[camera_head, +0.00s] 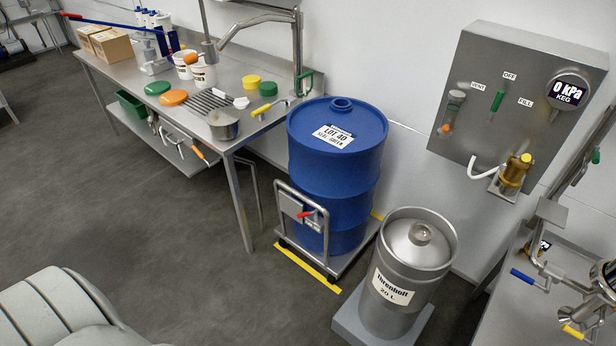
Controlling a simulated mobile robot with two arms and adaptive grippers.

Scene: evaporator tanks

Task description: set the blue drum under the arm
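The blue drum (330,180) stands upright on a low wheeled steel cart (345,262) in the middle of the view. Its top has a round bung and a white label reading LOT 40. The cart has an upright handle frame with a small red lever (306,213). A curved steel arm (245,23) reaches left from a post (298,50) at the right end of the steel bench, over the bench top. The drum is to the right of and in front of that post, not beneath the arm's visible end. Neither of my grippers shows.
Yellow floor strips (307,267) border the cart. A steel keg (408,260) on a grey base stands close to its right. The bench (130,72) holds tubs, lids and a pot. A valve panel (515,105) hangs on the wall. The floor at left (130,190) is clear.

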